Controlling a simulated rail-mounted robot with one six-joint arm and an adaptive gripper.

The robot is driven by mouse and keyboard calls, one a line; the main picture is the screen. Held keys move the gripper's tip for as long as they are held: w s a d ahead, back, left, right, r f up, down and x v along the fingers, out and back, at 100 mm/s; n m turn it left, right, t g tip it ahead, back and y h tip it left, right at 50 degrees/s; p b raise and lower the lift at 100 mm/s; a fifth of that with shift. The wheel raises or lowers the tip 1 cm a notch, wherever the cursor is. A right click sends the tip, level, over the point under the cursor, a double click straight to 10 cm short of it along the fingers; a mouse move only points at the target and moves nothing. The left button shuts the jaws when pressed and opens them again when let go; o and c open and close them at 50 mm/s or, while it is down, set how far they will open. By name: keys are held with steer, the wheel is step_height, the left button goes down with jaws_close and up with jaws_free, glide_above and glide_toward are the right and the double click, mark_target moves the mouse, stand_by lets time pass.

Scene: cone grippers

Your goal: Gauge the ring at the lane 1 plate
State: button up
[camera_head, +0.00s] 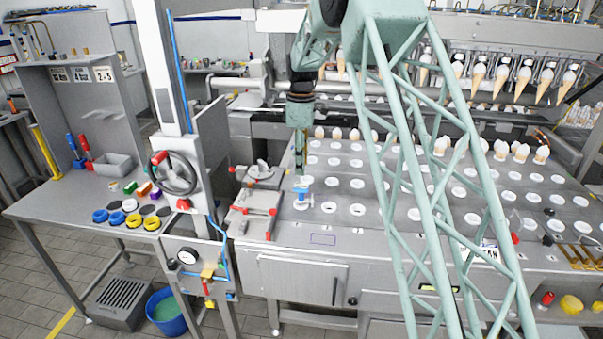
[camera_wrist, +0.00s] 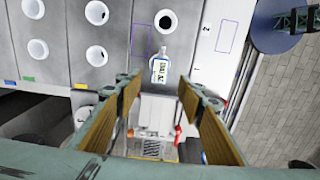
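My gripper (camera_wrist: 158,84) has its two brown-padded fingers spread apart with nothing clamped between them. In the head view my gripper (camera_head: 303,172) points down over the left end of the plate table. A small pale gauge-like piece with a printed label (camera_wrist: 160,70) shows just beyond the fingertips; the print is too small to read. A small blue and white piece (camera_head: 303,191) stands below my gripper in the head view. White rings sit in rows in the lane plates (camera_head: 340,222); one ring (camera_wrist: 96,55) is left of my gripper. I cannot tell which ring is in lane 1.
A grey fixture with red handles (camera_head: 255,205) stands left of the plates. A handwheel (camera_head: 175,174) and a side bench with coloured rings (camera_head: 75,205) are farther left. Cones (camera_head: 500,78) hang at the back. A dark hole (camera_wrist: 167,20) lies beyond the labelled piece.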

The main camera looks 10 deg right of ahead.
steer(key=shift+r, duration=1.1)
steer(key=s+r+m+t+b, duration=0.1)
steer(key=s+r+m, duration=0.2)
steer(key=s+r, duration=0.9)
steer(key=s+r+m+t+b, duration=0.1)
steer(key=s+r+m, duration=0.2)
steer(key=s+r, duration=0.95)
steer(key=s+f+m+b, duration=0.1)
steer(key=s+f+m, duration=0.1)
steer(key=s, duration=1.1)
steer(key=s+f+m+t+b, duration=0.1)
steer(key=s+f+m, duration=0.2)
steer(key=s, duration=1.1)
steer(key=s+f+m+t+b, duration=0.1)
steer(key=s+f+m, duration=0.1)
steer(key=s, duration=1.2)
steer(key=shift+s+f+m, duration=0.2)
steer(key=shift+f+m, duration=0.2)
steer(key=shift+f, duration=0.3)
